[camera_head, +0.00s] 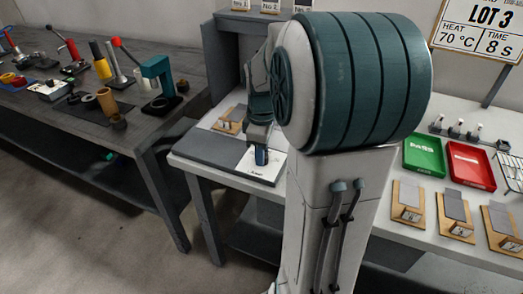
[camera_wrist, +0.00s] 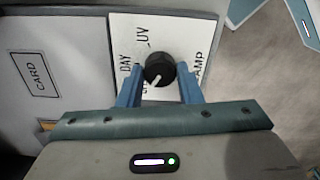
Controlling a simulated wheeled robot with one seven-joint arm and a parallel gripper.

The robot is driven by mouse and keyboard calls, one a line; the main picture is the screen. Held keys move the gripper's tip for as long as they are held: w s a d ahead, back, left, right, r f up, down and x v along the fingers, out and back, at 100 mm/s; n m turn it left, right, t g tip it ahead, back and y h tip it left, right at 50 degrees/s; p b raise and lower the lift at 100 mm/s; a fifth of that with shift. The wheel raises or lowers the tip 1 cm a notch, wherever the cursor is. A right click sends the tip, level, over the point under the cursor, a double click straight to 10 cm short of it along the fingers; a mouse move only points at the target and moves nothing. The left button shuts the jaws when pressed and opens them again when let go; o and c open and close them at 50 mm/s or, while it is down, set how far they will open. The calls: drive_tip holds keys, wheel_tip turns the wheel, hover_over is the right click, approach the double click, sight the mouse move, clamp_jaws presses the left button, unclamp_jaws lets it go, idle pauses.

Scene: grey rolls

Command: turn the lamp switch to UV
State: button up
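The lamp switch is a round black knob (camera_wrist: 159,69) on a white plate (camera_wrist: 190,28) in the wrist view. Its white mark points down-left, towards a label partly hidden by my gripper. "DAY" is printed left of the knob, "UV" above left, and "LAMP", partly covered, to the right. My gripper (camera_wrist: 159,68) is open, with one blue finger on each side of the knob and what look like small gaps between. In the head view the white plate (camera_head: 263,174) lies at the bench's near left corner, with my gripper (camera_head: 261,156) over it; the knob is hidden there.
A grey panel marked "CARD" (camera_wrist: 40,74) adjoins the plate. Green (camera_head: 424,155) and red (camera_head: 470,170) trays and several wooden sample boards stand on the bench's right. A dark table (camera_head: 60,118) with tools stands left, across a floor gap.

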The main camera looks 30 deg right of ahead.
drive_tip(key=shift+m, duration=0.4)
drive_tip(key=m+p, duration=0.1)
drive_tip(key=m, duration=0.3)
drive_tip(key=shift+m+p, duration=0.35)
drive_tip(key=shift+m, duration=0.05)
drive_tip(key=m+p, duration=0.1)
drive_tip(key=m, duration=0.5)
drive_tip(key=m+p, duration=0.2)
drive_tip(key=m, duration=0.4)
drive_tip(key=shift+m, duration=0.4)
drive_tip(key=m+p, duration=0.1)
drive_tip(key=m, duration=0.4)
drive_tip(key=shift+p, duration=0.3)
drive_tip(key=shift+m, duration=0.4)
drive_tip(key=o, duration=1)
